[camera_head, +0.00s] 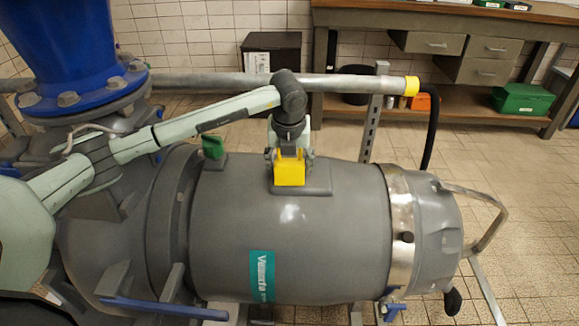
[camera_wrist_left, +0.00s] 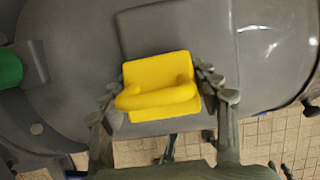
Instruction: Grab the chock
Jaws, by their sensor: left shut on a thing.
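The yellow chock (camera_head: 289,172) is at the flat grey pad on top of the big grey motor (camera_head: 330,225). In the left wrist view the chock (camera_wrist_left: 157,72) is a yellow block with a raised curved handle-like part, between my two fingers. My left gripper (camera_head: 290,158) is shut on it from its two sides; it also shows in the left wrist view (camera_wrist_left: 160,92). I cannot tell whether the chock touches the pad. My right gripper is not in view.
A green block (camera_head: 213,146) sits on the motor to the left. A workbench (camera_head: 450,22) with a green box (camera_head: 520,99) stands at the back. The tiled floor (camera_head: 530,185) on the right is clear.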

